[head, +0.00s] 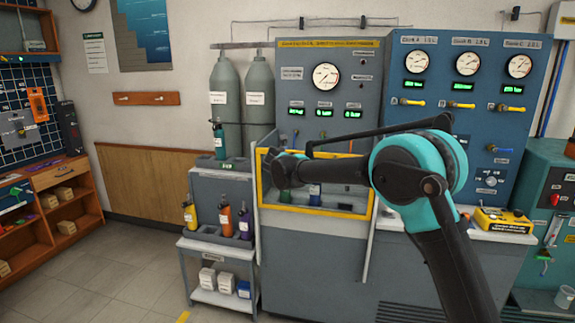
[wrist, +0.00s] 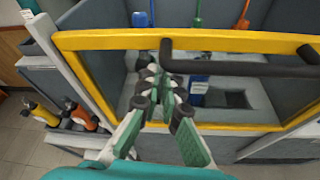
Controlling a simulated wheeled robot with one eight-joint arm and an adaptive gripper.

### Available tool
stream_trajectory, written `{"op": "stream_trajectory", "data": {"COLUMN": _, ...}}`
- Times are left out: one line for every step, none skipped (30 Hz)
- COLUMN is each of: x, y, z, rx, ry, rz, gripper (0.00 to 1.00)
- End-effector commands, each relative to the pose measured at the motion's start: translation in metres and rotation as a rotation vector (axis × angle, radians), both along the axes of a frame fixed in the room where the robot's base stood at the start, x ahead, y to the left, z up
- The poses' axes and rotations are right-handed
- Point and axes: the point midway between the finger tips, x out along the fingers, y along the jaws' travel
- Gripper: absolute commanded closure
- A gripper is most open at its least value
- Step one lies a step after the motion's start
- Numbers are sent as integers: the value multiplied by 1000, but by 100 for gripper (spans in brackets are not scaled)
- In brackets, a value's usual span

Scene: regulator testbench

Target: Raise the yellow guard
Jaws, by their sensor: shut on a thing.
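The yellow guard (head: 345,211) is a yellow-edged rectangular frame across the front of the grey bench's recess. Its top bar (wrist: 105,40) and lower bar show in the wrist view, with the recess visible through it. A black bar handle (wrist: 240,65) with bent ends runs along the top bar. My gripper (wrist: 160,86) is at the handle's left end, its green and black fingers closed there. The fingers cover part of this contact. In the head view my gripper (head: 284,170) is in front of the guard's left side, and my arm hides its upper right part.
A blue-topped bottle (wrist: 198,88) stands in the recess behind the guard. A side cart (head: 215,255) with yellow, orange and purple bottles stands close at left. A yellow device (head: 505,220) lies on the right worktop. Floor at the left is clear.

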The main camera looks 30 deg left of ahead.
Motion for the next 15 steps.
{"op": "stream_trajectory", "data": {"x": 3, "y": -2, "z": 5, "rx": -4, "ry": -10, "rz": 0, "gripper": 100}}
{"op": "stream_trajectory", "data": {"x": 3, "y": -2, "z": 5, "rx": -4, "ry": -10, "rz": 0, "gripper": 100}}
{"op": "stream_trajectory", "data": {"x": 4, "y": -2, "z": 5, "rx": -4, "ry": -11, "rz": 0, "gripper": 100}}
{"op": "stream_trajectory", "data": {"x": 4, "y": -2, "z": 6, "rx": -4, "ry": -11, "rz": 0, "gripper": 100}}
{"op": "stream_trajectory", "data": {"x": 4, "y": -2, "z": 5, "rx": -4, "ry": -11, "rz": 0, "gripper": 100}}
{"op": "stream_trajectory", "data": {"x": 4, "y": -2, "z": 5, "rx": -4, "ry": -11, "rz": 0, "gripper": 100}}
{"op": "stream_trajectory", "data": {"x": 4, "y": -2, "z": 4, "rx": -4, "ry": -11, "rz": 0, "gripper": 100}}
{"op": "stream_trajectory", "data": {"x": 4, "y": -2, "z": 3, "rx": -4, "ry": -11, "rz": 0, "gripper": 100}}
{"op": "stream_trajectory", "data": {"x": 5, "y": -2, "z": 1, "rx": -5, "ry": -10, "rz": -1, "gripper": 100}}
{"op": "stream_trajectory", "data": {"x": 5, "y": -2, "z": -2, "rx": -4, "ry": -9, "rz": -1, "gripper": 100}}
{"op": "stream_trajectory", "data": {"x": 6, "y": -2, "z": -5, "rx": -4, "ry": -9, "rz": -2, "gripper": 100}}
{"op": "stream_trajectory", "data": {"x": 6, "y": -2, "z": -10, "rx": -4, "ry": -8, "rz": -2, "gripper": 100}}
{"op": "stream_trajectory", "data": {"x": 7, "y": -2, "z": -15, "rx": -3, "ry": -7, "rz": -3, "gripper": 100}}
{"op": "stream_trajectory", "data": {"x": 7, "y": -2, "z": -20, "rx": -3, "ry": -6, "rz": -4, "gripper": 100}}
{"op": "stream_trajectory", "data": {"x": 7, "y": -2, "z": -26, "rx": -3, "ry": -5, "rz": -5, "gripper": 100}}
